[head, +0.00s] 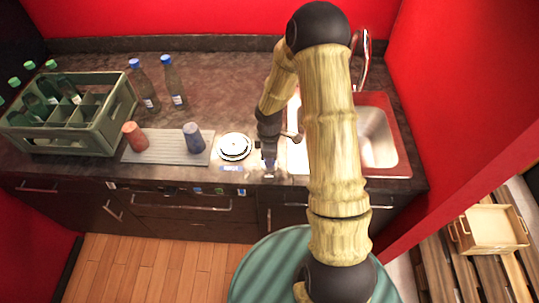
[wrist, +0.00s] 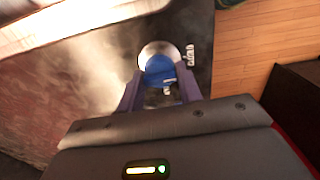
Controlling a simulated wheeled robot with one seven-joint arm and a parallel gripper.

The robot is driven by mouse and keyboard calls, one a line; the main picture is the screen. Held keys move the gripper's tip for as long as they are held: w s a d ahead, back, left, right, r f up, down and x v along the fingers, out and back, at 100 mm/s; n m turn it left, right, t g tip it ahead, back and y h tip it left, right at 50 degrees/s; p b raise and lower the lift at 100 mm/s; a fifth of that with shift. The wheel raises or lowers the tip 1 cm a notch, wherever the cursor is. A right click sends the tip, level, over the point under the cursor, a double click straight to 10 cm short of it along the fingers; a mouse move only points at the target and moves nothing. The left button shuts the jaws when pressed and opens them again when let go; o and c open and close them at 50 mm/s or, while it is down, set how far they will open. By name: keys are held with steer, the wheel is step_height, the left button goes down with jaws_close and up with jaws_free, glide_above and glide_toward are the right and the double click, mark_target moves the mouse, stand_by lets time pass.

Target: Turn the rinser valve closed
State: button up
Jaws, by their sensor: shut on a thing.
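The rinser valve shows in the wrist view as a blue handle (wrist: 160,70) in front of a round pale metal plate (wrist: 150,48). My gripper (wrist: 160,84) has one finger on each side of the blue handle and is shut on it. In the head view my gripper (head: 269,166) points down at the counter's front edge, just right of the round rinser (head: 235,147). The handle is mostly hidden there by my gripper, and its exact angle is hard to tell.
A metal sink (head: 376,138) lies right of my arm. A grey drying mat (head: 168,150) holds a red cup (head: 134,136) and a blue-grey cup (head: 194,137). A green bottle crate (head: 98,137) and two bottles (head: 174,82) stand to the left. Bare counter lies behind the rinser.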

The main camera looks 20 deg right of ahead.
steer(key=o, duration=1)
step_height(320, 180, up, 18)
steer(key=b, duration=0.1)
steer(key=shift+f, duration=0.25)
steer(key=s+m+t, duration=0.2)
steer(key=s+m, duration=1.2)
steer(key=shift+s+r+m+t, duration=0.2)
steer(key=shift+r+m+t, duration=0.1)
steer(key=shift+r, duration=0.15)
